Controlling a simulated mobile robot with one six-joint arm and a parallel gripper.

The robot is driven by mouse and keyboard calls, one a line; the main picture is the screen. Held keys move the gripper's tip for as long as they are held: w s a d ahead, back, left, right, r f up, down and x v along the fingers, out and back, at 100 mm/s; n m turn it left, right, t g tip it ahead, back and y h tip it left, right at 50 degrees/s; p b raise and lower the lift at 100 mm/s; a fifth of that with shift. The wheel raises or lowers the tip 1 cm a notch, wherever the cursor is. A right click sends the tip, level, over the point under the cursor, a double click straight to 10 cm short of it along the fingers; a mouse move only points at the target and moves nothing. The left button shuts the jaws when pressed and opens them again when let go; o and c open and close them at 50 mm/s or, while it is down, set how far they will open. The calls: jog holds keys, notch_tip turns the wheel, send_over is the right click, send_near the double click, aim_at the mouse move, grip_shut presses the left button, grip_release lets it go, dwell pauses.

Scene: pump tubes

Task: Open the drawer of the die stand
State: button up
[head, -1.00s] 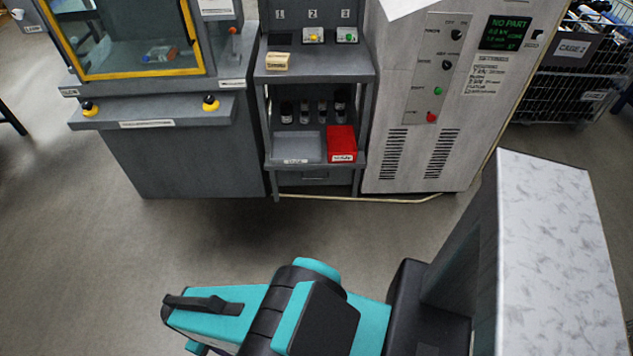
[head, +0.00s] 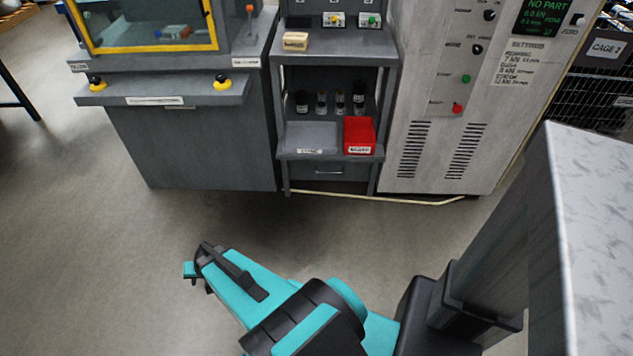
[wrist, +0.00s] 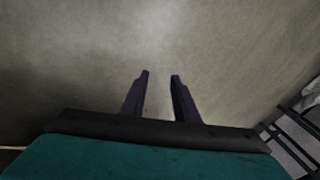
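The die stand (head: 388,72) is a grey shelved stand between two machines in the head view. Its drawer (head: 331,171) is a grey front with a small handle, under the lowest shelf, and looks shut. My gripper (wrist: 159,76) shows in the wrist view with its two dark fingers apart and nothing between them, over bare floor. In the head view my teal and black arm is low in front, well short of the stand, and the fingers are not clearly visible there.
A red bin (head: 359,135) and a grey tray (head: 311,137) sit on the stand's lower shelf, with several dark bottles behind. A grey press cabinet (head: 205,150) stands left and a pale control cabinet (head: 437,100) right. A cable (head: 400,199) runs along the floor. The floor ahead is clear.

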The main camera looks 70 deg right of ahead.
jog(key=w+d+f+m+t+h+b, duration=0.2)
jog(key=w+d+m+b, duration=0.1)
jog(key=d, duration=0.7)
jog(key=w+d+f+m+t+h+b, duration=0.1)
jog(key=w+d+f+m+h+b, duration=0.2)
jog(key=d, duration=0.7)
jog(key=s+d+m+h+b, duration=0.2)
jog(key=d+m+b, duration=0.1)
jog(key=d, duration=0.6)
jog(key=s+d+m+h+b, duration=0.2)
jog(key=d+m+h+b, duration=0.1)
jog(key=d, duration=0.6)
jog(key=s+d+m+g+h+b, duration=0.6)
jog(key=s+d+m, duration=0.6)
jog(key=s+d, duration=1)
jog(key=d+g+b, duration=0.2)
jog(key=b, duration=0.1)
jog(key=shift+s+d+m+h, duration=0.25)
jog(key=shift+s+m+h, duration=0.05)
jog(key=shift+h, duration=0.1)
jog(key=shift+d, duration=0.1)
jog(key=shift+s+d+f+b, duration=0.1)
jog(key=shift+d+f+b, duration=0.4)
jog(key=shift+d, duration=1.7)
jog(key=shift+d+f+b, duration=0.3)
jog(key=shift+d+b, duration=0.3)
jog(key=shift+d, duration=1.65)
jog(key=shift+s+d+f+b, duration=0.1)
jog(key=shift+d+f+b, duration=0.4)
jog(key=shift+d, duration=1.7)
